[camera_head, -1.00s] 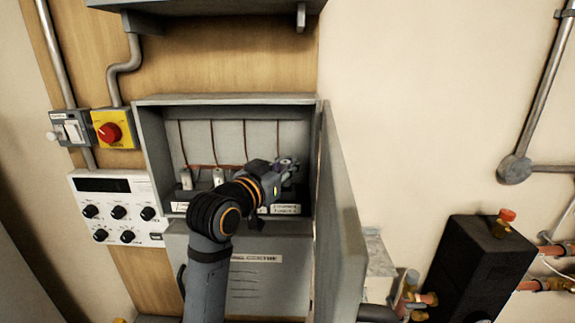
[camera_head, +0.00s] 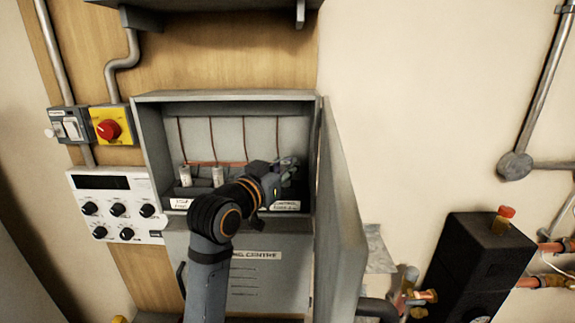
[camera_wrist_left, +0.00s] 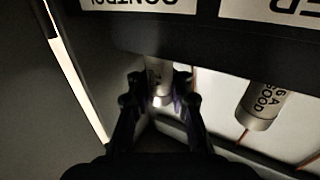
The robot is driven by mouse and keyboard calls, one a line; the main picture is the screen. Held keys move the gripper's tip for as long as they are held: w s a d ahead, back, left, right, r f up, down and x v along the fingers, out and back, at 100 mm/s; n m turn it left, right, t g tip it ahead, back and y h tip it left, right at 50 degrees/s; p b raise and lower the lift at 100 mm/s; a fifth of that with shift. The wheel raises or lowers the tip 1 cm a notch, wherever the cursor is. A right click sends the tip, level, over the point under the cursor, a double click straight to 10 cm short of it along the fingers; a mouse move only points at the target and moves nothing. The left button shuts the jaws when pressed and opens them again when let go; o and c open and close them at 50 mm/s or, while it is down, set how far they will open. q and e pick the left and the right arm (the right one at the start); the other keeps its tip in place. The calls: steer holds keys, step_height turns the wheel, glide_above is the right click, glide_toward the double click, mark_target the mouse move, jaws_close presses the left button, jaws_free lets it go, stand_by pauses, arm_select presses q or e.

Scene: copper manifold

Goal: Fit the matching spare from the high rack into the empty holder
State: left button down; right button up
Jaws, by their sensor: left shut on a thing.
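My left gripper (camera_head: 287,174) is inside the open grey cabinet (camera_head: 148,140), near its right wall. In the left wrist view its fingers (camera_wrist_left: 160,90) are shut on a pale cylindrical fuse (camera_wrist_left: 158,72) with a metal end. The fuse's far end meets or overlaps the dark holder block (camera_wrist_left: 190,50) by the "CONTROL" label (camera_wrist_left: 135,4); I cannot tell whether it is seated. Another fuse (camera_wrist_left: 262,105), its print reading "GOOD", stands beside it. Two white fuses (camera_head: 185,176) (camera_head: 218,177) stand upright at the left. My right gripper is not in view.
The cabinet door (camera_head: 343,215) stands open at the right. A grey shelf (camera_head: 210,4) hangs above. A red rotary switch (camera_head: 109,130) and a white control panel (camera_head: 115,207) are at the left. A black box with copper pipes (camera_head: 480,265) is at the lower right.

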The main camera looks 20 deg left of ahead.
arm_select(q)
steer(key=shift+f+b, duration=0.4)
steer(key=shift+f, duration=0.25)
steer(key=c, duration=1.1)
jaws_free()
steer(key=shift+c, duration=0.2)
step_height(320, 180, up, 10)
steer(key=shift+r, duration=0.1)
